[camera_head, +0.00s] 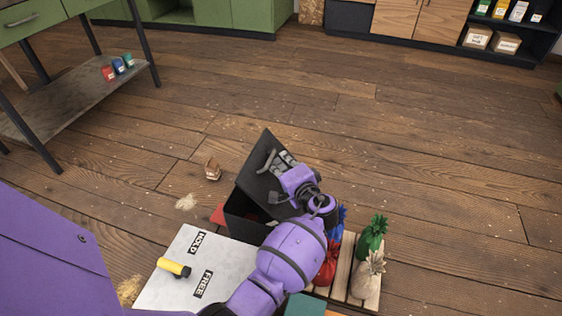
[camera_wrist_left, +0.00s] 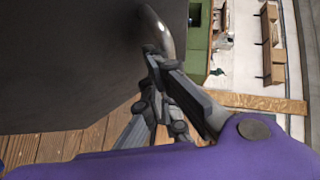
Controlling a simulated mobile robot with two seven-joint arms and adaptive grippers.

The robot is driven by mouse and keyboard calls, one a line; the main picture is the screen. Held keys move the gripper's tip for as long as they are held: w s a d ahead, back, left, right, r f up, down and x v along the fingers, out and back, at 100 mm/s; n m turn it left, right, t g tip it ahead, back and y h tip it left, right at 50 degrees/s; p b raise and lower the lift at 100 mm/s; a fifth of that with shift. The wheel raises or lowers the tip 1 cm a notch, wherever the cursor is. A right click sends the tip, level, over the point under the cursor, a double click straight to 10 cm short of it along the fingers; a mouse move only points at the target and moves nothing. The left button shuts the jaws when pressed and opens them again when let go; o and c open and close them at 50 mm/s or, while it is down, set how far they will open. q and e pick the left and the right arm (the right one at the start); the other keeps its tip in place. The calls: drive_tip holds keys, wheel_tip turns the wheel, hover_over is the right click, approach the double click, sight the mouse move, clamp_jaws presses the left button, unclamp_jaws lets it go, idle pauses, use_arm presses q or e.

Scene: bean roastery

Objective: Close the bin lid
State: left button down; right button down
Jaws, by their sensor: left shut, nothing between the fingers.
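The black bin (camera_head: 237,222) stands on the floor right of the white board. Its dark lid (camera_head: 257,182) is tilted up, and the bin's opening shows below it. A grey curved handle (camera_head: 267,162) is on the lid; it shows as a shiny bar in the left wrist view (camera_wrist_left: 160,32). My left gripper (camera_head: 284,160) is at the lid's face, beside the handle. In the left wrist view its fingers (camera_wrist_left: 150,58) are together, with the tips close to the handle; I cannot tell whether they touch. The lid (camera_wrist_left: 65,65) fills the upper left there. My right gripper is not in view.
A white board (camera_head: 180,275) marked HOLD and FREE carries a yellow cylinder (camera_head: 174,268). A wooden pallet (camera_head: 343,262) with red, blue, green and beige sacks lies right of the bin. A small brown object (camera_head: 212,170) is on the floor. The floor beyond is mostly clear.

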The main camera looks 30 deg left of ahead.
sight(258, 168)
use_arm(q)
drive_tip(key=shift+s+a+f+n+h+p, duration=0.1)
drive_tip(key=shift+a+n+h+p, duration=0.05)
drive_tip(key=shift+a, duration=0.2)
drive_tip(key=shift+s+a+f+n+h+p, duration=0.1)
drive_tip(key=shift+a+n+h+p, duration=0.05)
drive_tip(key=shift+a, duration=0.2)
drive_tip(key=a+f+n+h+p, duration=0.1)
drive_tip(key=a+f, duration=0.1)
drive_tip(key=s+a+f+n+h+p, duration=0.1)
drive_tip(key=a+f+h, duration=0.1)
drive_tip(key=a, duration=0.1)
drive_tip(key=shift+s+a+f+p, duration=0.2)
drive_tip(key=shift+f+p, duration=0.1)
drive_tip(key=shift+p, duration=0.1)
drive_tip(key=shift+s+a+f+n+h+p, duration=0.1)
drive_tip(key=shift+a+f+n+h+p, duration=0.15)
drive_tip(key=shift+a+f+h, duration=0.25)
drive_tip(key=shift+s+a+f+n+h+p, duration=0.1)
drive_tip(key=shift+a+f+n+h+p, duration=0.15)
drive_tip(key=shift+f, duration=0.5)
drive_tip(key=shift+s+a+f+n+h+p, duration=0.1)
drive_tip(key=shift+a+f+n+h, duration=0.15)
drive_tip(key=shift+f+h, duration=0.3)
drive_tip(key=shift+f, duration=0.1)
